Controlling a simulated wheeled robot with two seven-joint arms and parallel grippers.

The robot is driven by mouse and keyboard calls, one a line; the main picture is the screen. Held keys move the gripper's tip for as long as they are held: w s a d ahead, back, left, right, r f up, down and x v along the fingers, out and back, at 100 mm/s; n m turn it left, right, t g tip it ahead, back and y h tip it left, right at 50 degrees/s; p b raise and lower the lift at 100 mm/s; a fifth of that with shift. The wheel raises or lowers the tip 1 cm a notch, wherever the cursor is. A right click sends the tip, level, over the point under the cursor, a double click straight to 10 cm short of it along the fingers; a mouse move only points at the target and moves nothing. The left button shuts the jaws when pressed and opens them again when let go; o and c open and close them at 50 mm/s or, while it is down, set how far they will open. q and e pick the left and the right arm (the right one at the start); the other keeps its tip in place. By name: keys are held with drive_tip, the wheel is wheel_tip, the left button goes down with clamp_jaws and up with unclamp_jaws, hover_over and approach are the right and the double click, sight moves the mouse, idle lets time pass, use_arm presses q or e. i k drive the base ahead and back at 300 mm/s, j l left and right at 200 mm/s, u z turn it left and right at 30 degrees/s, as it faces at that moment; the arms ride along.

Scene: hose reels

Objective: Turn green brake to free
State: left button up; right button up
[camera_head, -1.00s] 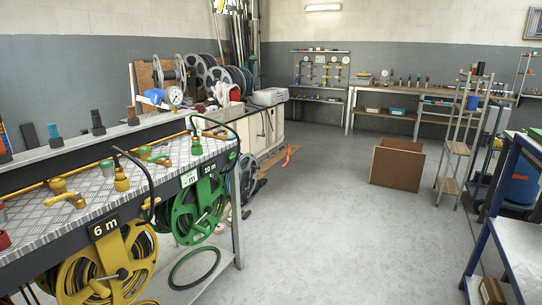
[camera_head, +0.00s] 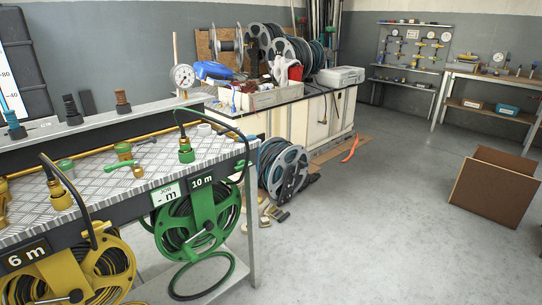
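The green hose reel (camera_head: 198,222) hangs under the bench edge, below the "10 m" label (camera_head: 203,181). A green lever handle (camera_head: 124,165) lies on the checkered bench top behind the reel, beside brass fittings. A green-and-brass hose fitting (camera_head: 186,151) stands at the bench's right end. I cannot tell which green part is the brake. Neither of my grippers shows in the head view.
The yellow reel (camera_head: 75,272), labelled "6 m", hangs left of the green one. A loose green hose ring (camera_head: 202,276) is below the green reel. A grey reel (camera_head: 284,170) stands by the white cabinet (camera_head: 318,118). A brown box (camera_head: 497,187) is at right; the floor between is clear.

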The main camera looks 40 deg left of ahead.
sight(241, 164)
drive_tip(key=i+u, duration=0.35)
drive_tip(key=i+l+u, duration=0.55)
drive_tip(key=i+u, duration=0.15)
drive_tip(key=i, duration=0.15)
